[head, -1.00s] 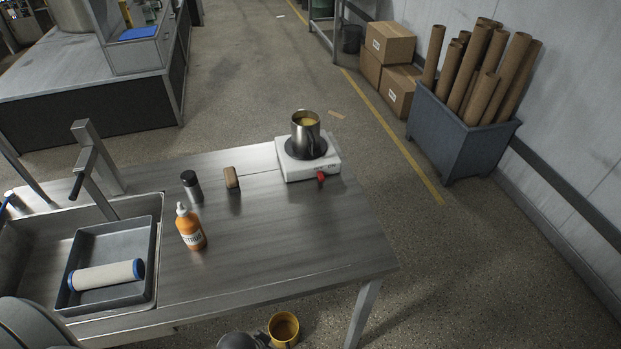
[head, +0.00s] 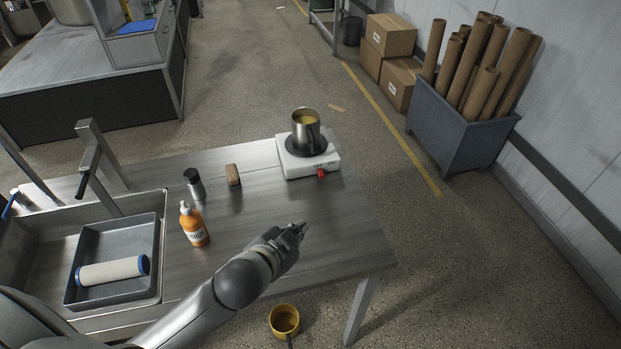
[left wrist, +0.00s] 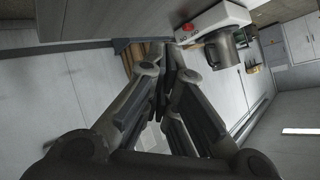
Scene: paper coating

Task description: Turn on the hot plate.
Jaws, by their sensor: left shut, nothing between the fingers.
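The white hot plate (head: 296,168) sits at the far right end of the steel table, with a red knob (head: 321,173) on its front. A steel pot (head: 306,136) with yellowish contents stands on its black burner. My left gripper (head: 302,228) is shut and empty above the table's right part, in front of the hot plate and apart from it. In the left wrist view, the hot plate (left wrist: 222,18) and its red knob (left wrist: 188,27) show beyond the closed fingertips (left wrist: 170,65). My right gripper is out of view.
On the table (head: 262,212) stand an orange bottle (head: 194,228), a dark-capped jar (head: 194,186) and a brown block (head: 233,175). A tray (head: 85,240) with a roller (head: 112,271) sits in the sink at left. A yellow bucket (head: 284,319) is below the front edge.

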